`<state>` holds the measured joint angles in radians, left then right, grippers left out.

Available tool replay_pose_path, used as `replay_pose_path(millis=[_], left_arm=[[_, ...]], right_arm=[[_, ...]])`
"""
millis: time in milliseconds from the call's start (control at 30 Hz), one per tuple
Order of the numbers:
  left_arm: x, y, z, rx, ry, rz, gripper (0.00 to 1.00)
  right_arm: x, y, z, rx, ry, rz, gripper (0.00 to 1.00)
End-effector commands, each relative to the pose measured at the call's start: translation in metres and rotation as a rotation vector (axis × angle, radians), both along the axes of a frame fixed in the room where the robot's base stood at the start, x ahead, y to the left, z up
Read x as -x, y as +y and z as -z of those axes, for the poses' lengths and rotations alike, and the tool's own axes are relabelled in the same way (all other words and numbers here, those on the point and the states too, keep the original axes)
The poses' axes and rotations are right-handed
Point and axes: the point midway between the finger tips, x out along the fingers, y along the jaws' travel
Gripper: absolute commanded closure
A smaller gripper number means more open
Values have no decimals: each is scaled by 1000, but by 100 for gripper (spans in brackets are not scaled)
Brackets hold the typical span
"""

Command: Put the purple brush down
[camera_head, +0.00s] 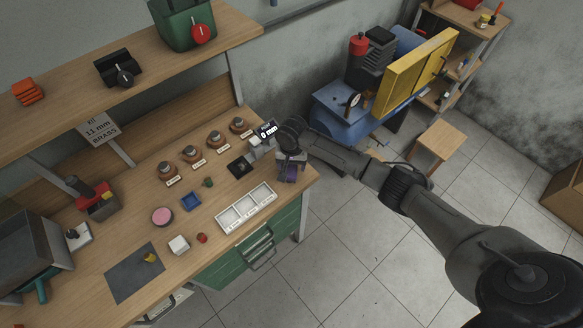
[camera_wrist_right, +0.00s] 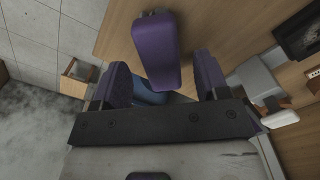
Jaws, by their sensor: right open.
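The purple brush (camera_wrist_right: 155,50) shows as a purple block in the right wrist view, ahead of and between the two fingers of my right gripper (camera_wrist_right: 162,85). The fingers are spread, with a gap on each side of the block. In the head view, the right gripper (camera_head: 291,166) is over the right end of the wooden workbench (camera_head: 232,177), with a bit of purple (camera_head: 292,174) at its tip. The gripper hides most of the brush there. I cannot tell if the brush rests flat on the bench. My left gripper is not in view.
A white three-compartment tray (camera_head: 246,207) lies left of the gripper near the bench's front edge. A small display device (camera_head: 266,131) and a black square pad (camera_head: 239,168) are close by.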

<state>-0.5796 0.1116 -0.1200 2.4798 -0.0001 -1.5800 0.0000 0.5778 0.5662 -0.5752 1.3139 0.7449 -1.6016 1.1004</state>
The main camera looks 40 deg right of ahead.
Motion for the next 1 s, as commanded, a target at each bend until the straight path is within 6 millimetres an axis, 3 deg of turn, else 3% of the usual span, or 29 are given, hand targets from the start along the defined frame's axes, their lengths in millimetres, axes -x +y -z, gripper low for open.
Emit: replay_pose_path(millis=[100,300,600,833,1000], left_arm=[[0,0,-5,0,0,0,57],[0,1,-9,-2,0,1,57],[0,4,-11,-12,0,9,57],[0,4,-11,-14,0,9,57],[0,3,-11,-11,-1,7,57]], right_arm=[[-1,0,-26,-1,-2,-1,32],[-1,0,-59,-1,-3,0,32],[-1,0,-85,-1,0,1,32],[3,4,-83,-3,0,-18,32],[36,41,-49,-19,-21,-188,32]])
